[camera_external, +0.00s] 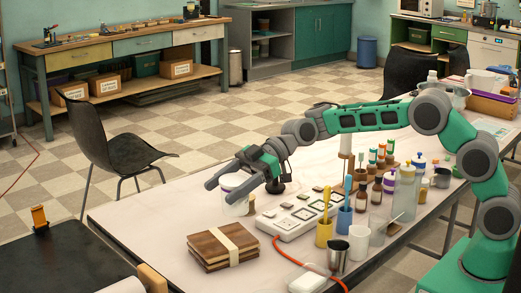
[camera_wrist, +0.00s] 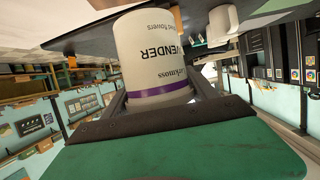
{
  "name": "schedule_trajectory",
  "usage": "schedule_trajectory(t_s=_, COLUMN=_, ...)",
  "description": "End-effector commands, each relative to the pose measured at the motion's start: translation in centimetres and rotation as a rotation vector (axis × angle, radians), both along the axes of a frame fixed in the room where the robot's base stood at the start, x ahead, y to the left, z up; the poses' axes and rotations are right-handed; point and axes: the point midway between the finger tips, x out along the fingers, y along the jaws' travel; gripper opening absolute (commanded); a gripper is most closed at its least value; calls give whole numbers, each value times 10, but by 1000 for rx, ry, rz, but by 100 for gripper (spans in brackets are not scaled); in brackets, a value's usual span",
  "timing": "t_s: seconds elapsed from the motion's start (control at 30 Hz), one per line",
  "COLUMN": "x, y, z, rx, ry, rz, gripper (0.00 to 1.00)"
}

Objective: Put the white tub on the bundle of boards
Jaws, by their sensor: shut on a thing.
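The white tub (camera_external: 234,190) has a purple band and is held between the fingers of my gripper (camera_external: 240,180) in the external view. In the wrist view the tub (camera_wrist: 150,55) shows lettering and its purple band, with my gripper (camera_wrist: 160,98) shut around it. The bundle of boards (camera_external: 222,247) is a stack of brown wooden boards with a pale strap, lying on the table near its front. The tub is behind the boards in the picture and looks raised above the table; the exact gap cannot be told.
A pale switch panel (camera_external: 300,213) lies right of the boards. A red cable runs along the table (camera_external: 150,215), whose left part is clear. A black chair (camera_external: 110,150) stands behind.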

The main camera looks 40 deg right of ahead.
Motion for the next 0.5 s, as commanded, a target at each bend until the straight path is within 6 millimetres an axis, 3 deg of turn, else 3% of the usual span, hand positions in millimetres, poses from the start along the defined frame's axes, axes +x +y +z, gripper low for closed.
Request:
schedule_trajectory(t_s=0.03, x=7, y=6, z=-17, rx=-3, ry=7, rz=1, gripper=23)
schedule_trajectory(t_s=0.1, x=17, y=12, z=-29, rx=-3, ry=4, rz=0, gripper=23)
schedule_trajectory(t_s=0.33, x=32, y=24, z=-52, rx=-3, ry=4, rz=0, gripper=23)
schedule_trajectory(t_s=0.5, x=31, y=23, z=-79, rx=-2, ry=5, rz=-2, gripper=23)
